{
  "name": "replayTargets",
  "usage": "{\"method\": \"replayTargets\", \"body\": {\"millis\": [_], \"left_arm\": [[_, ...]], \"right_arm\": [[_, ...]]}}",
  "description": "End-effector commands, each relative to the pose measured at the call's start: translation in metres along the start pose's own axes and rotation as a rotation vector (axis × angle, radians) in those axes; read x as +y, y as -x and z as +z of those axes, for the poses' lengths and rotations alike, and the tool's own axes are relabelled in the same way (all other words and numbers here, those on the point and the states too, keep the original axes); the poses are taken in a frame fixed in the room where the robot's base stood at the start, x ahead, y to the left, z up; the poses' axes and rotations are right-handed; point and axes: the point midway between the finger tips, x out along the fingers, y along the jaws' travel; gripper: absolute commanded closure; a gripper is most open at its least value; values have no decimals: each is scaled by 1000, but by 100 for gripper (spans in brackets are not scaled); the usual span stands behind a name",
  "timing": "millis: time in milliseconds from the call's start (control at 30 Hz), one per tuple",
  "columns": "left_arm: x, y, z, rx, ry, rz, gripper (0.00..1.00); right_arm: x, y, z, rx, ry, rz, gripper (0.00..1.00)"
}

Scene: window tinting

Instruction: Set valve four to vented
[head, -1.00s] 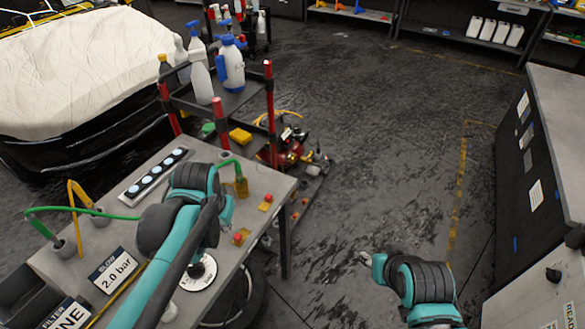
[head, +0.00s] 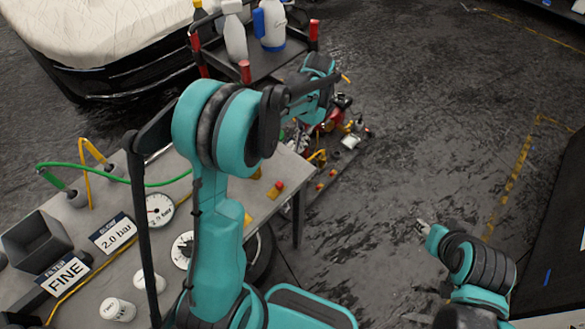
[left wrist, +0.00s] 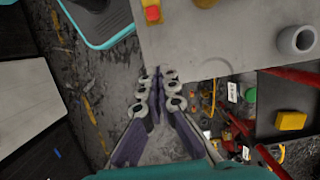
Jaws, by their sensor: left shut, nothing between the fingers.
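No label reading valve four is legible. A red knob on a yellow base (head: 277,188) sits at the right edge of the grey bench (head: 120,262). One also shows at the top of the left wrist view (left wrist: 151,11). More small red and yellow pieces (head: 321,186) show beyond the bench edge; I cannot tell which is valve four. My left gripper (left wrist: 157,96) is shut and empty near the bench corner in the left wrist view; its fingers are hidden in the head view. My right gripper (head: 423,227) hangs over open floor, its fingers too small to judge.
A gauge (head: 158,210), a 2.0 bar sign (head: 113,234) and a FINE sign (head: 63,272) stand on the bench. Green hose (head: 110,178) crosses it. A trolley (head: 215,50) with bottles stands behind, red equipment (head: 340,107) low beside it.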

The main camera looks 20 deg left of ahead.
Motion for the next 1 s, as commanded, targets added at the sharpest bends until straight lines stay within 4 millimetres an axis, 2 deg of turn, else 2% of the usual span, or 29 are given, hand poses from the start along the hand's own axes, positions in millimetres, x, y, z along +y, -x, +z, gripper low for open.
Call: {"method": "replayTargets", "body": {"millis": [233,333,467,833,1000], "left_arm": [[0,-1,0,2,0,0,100],[0,-8,0,2,1,0,100],[0,-28,-1,2,1,0,100],[0,-106,-1,3,1,0,100],[0,-108,26,3,2,0,100]], "right_arm": [[0,0,0,0,0,0,60],[0,-2,2,0,0,0,60],[0,-7,5,0,0,0,60],[0,-24,17,0,0,0,60],[0,-26,18,0,0,0,60]]}}
